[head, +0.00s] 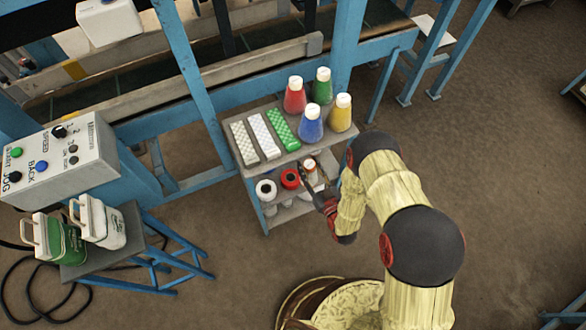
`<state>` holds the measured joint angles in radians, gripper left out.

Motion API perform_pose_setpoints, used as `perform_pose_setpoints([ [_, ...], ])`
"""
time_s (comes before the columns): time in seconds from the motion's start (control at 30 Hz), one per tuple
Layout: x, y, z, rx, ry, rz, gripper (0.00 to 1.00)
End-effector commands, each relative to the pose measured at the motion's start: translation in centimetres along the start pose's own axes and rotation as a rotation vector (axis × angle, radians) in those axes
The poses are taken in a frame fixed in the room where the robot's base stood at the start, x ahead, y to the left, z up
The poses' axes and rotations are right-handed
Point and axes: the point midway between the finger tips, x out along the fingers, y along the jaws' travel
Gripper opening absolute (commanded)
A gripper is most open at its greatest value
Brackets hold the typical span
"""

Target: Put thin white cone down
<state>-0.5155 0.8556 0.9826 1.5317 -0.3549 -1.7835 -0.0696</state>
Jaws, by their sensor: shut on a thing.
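My gripper (315,188) is at the right side of the lower shelf of a small grey cart. It is shut on a thin white cone (309,164), which shows only as a small pale shape by the fingers. The fingers and arm hide much of the cone. I cannot tell whether its base touches the shelf.
The cart's top bears red (294,98), green (322,88), blue (311,125) and yellow (341,115) cones, and white and green trays (284,130). A blue machine frame (190,85) stands behind. A control box (58,155) and stand with jugs (98,222) are left.

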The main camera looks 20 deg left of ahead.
Motion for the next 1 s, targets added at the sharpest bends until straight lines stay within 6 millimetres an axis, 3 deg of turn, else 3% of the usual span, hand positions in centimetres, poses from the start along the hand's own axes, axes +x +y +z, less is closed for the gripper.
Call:
perform_pose_setpoints([
  [0.13, 1.0, 0.9, 0.9, 0.0, 0.004, -0.012, 0.0],
  [0.47, 4.7, 7.2, 4.2, -0.001, 0.003, -0.011, 0.0],
  [0.6, 5.8, 9.0, 6.7, 0.0, 0.001, -0.012, 0.0],
  [0.73, 6.6, 10.3, 8.3, 0.0, 0.002, -0.012, 0.0],
  [1.0, 7.2, 11.3, 9.6, 0.0, 0.001, -0.013, 0.0],
])
